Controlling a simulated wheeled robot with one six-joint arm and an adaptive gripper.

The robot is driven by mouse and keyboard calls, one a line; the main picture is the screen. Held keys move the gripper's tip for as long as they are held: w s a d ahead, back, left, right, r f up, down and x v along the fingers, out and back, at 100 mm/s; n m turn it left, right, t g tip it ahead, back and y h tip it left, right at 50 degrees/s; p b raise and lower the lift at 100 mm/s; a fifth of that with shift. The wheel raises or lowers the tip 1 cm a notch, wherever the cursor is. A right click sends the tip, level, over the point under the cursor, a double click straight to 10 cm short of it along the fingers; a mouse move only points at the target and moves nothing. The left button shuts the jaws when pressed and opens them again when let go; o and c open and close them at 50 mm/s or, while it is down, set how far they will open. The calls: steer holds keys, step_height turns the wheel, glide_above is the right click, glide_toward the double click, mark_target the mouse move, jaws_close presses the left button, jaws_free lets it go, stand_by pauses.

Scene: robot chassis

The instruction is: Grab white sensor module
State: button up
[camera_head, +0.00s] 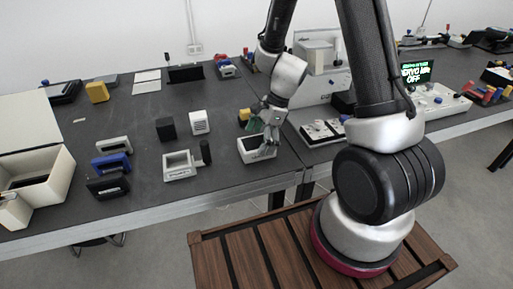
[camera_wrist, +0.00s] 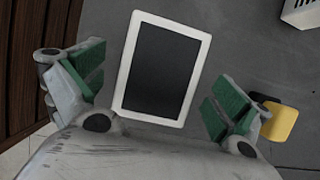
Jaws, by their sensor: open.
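A small white block with dark slots on its front, likely the white sensor module (camera_head: 200,123), stands on the dark table, right of a black cube. In the wrist view a white slotted corner (camera_wrist: 301,12) shows at the upper right edge; it looks like the same block. My gripper (camera_head: 264,138) is open, low over a white-rimmed open box with a dark inside (camera_head: 247,157) near the table's front edge. In the wrist view the green-padded fingers of my gripper (camera_wrist: 157,88) stand on either side of this box (camera_wrist: 124,75). I cannot tell whether they touch it.
A black cube (camera_head: 166,129) stands left of the white block. A white holder (camera_head: 180,167) with a black cylinder lies in front of it. A yellow block (camera_head: 244,115) is behind my gripper. Blue (camera_head: 112,163) and other modules lie to the left. The table behind the white block is clear.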

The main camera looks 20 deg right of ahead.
steer(key=shift+x, duration=1.1)
steer(key=shift+f, duration=0.3)
steer(key=c, duration=1.3)
